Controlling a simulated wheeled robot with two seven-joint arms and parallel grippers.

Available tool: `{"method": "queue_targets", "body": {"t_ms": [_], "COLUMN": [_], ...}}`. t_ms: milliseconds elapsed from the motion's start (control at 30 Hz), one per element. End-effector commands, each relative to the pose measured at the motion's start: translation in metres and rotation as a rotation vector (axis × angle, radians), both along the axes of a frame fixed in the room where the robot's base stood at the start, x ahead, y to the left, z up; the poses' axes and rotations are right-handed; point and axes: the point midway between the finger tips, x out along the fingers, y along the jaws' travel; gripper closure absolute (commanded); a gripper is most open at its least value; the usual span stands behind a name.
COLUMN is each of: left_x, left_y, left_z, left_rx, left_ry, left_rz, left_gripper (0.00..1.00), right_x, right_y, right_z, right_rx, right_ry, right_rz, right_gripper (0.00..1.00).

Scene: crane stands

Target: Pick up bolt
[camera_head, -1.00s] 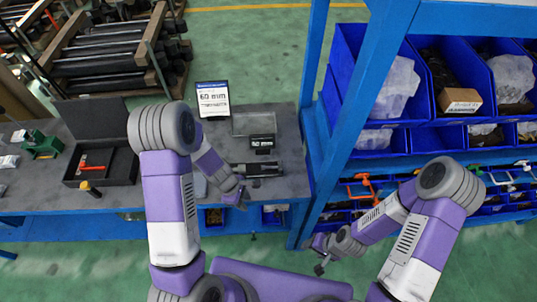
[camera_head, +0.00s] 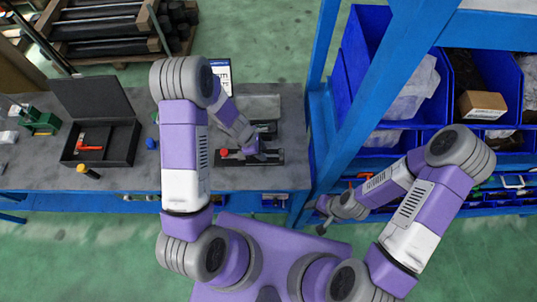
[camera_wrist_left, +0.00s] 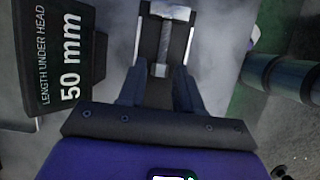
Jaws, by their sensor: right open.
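In the left wrist view a grey metal bolt (camera_wrist_left: 162,48) lies with its hex head at the top, over a dark holder (camera_wrist_left: 148,36) with bright side edges. My left gripper (camera_wrist_left: 160,74) is open, its fingers apart on either side of the bolt's lower shank end. I cannot tell whether they touch it. In the head view my left gripper (camera_head: 258,152) is over the dark holder (camera_head: 232,158) on the bench, and the bolt is hidden or too small to tell. My right gripper (camera_head: 324,217) is open and empty, low in front of the blue shelf.
A "50 mm" sign (camera_wrist_left: 62,55) stands left of the gripper in the wrist view. An open black case (camera_head: 118,145) with a red tool is on the bench (camera_head: 40,178). A blue rack (camera_head: 322,130) with bins borders the bench on the right.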

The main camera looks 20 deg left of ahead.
Motion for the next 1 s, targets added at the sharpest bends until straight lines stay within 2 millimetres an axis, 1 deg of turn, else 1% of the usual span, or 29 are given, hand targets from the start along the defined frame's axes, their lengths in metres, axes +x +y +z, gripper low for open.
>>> {"method": "queue_targets", "body": {"t_ms": [33,100,367,500,600,867,933,1000], "left_x": [0.000,0.001,0.001,0.001,0.001,0.002,0.002,0.003], "left_y": [-0.002,-0.004,-0.005,-0.005,-0.005,-0.005,-0.005,-0.006], "left_z": [-0.008,-0.012,-0.014,-0.013,-0.013,-0.012,-0.008,0.001], "left_rx": [-0.001,-0.001,0.000,0.000,0.000,0.000,0.001,0.000], "left_ry": [0.002,0.002,-0.001,-0.001,-0.001,-0.001,-0.002,-0.005], "left_rz": [0.002,0.002,0.000,0.000,0.001,0.000,0.001,-0.001], "left_gripper": [0.66,0.66,0.66,0.87,1.00,1.00,1.00,1.00], "right_x": [0.000,0.000,0.000,0.000,0.000,0.000,0.000,0.000], "right_y": [0.000,0.000,0.000,0.000,0.000,0.000,0.000,0.000], "right_z": [-0.003,-0.004,-0.003,-0.003,-0.003,-0.003,-0.001,0.002], "right_rx": [0.000,0.000,0.000,0.000,0.000,0.000,0.000,0.000], "right_ry": [0.000,0.000,0.000,0.000,0.000,0.000,0.000,0.000], "right_rz": [0.000,0.000,0.000,0.000,0.000,0.000,0.000,0.000], "right_gripper": [0.42,0.42,0.42,0.42,0.42,0.42,0.42,0.42]}}
